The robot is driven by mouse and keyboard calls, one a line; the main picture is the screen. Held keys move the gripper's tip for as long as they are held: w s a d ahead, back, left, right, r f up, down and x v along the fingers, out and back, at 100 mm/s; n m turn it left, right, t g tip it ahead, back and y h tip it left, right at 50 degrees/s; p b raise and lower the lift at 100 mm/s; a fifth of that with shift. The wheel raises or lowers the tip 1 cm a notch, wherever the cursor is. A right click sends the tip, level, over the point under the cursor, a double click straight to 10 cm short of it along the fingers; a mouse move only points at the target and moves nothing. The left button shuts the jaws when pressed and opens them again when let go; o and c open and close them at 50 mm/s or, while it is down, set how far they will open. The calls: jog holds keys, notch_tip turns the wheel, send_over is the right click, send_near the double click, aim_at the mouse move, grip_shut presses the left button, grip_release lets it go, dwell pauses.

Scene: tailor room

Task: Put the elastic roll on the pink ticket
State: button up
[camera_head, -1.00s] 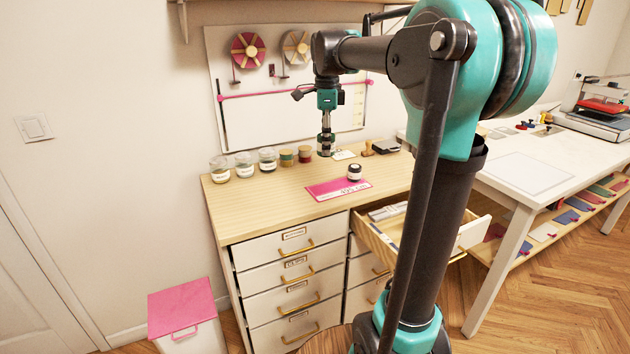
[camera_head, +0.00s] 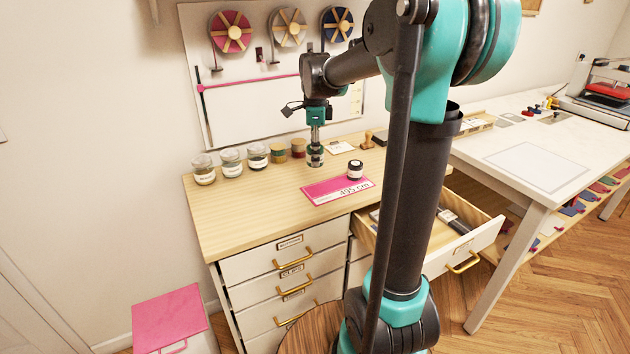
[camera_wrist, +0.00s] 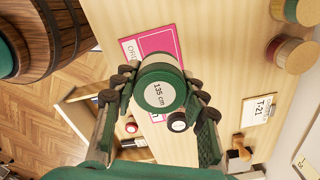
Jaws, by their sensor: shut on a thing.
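My gripper (camera_wrist: 160,98) is shut on a green roll labelled "135 cm" (camera_wrist: 158,95), the elastic roll. In the head view the roll (camera_head: 315,156) hangs upright below the gripper, behind and left of the pink ticket (camera_head: 319,193). A gap above the desk top is hard to judge. The ticket lies flat near the desk's front edge, marked "495 cm". In the wrist view the roll covers part of the pink ticket (camera_wrist: 155,43).
Several glass jars (camera_head: 231,163), a green spool (camera_head: 278,153) and a red spool (camera_head: 298,148) line the desk's back left. A T-21 card (camera_head: 340,147) and a wooden stamp (camera_head: 367,140) lie behind. A drawer (camera_head: 470,235) stands open right of the ticket.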

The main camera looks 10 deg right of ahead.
notch_tip(320, 180, down, 10)
jog(key=shift+r, duration=0.15)
dwell(0.3)
jog(key=o, duration=1.1)
notch_tip(320, 180, up, 12)
jog(key=shift+r, duration=0.1)
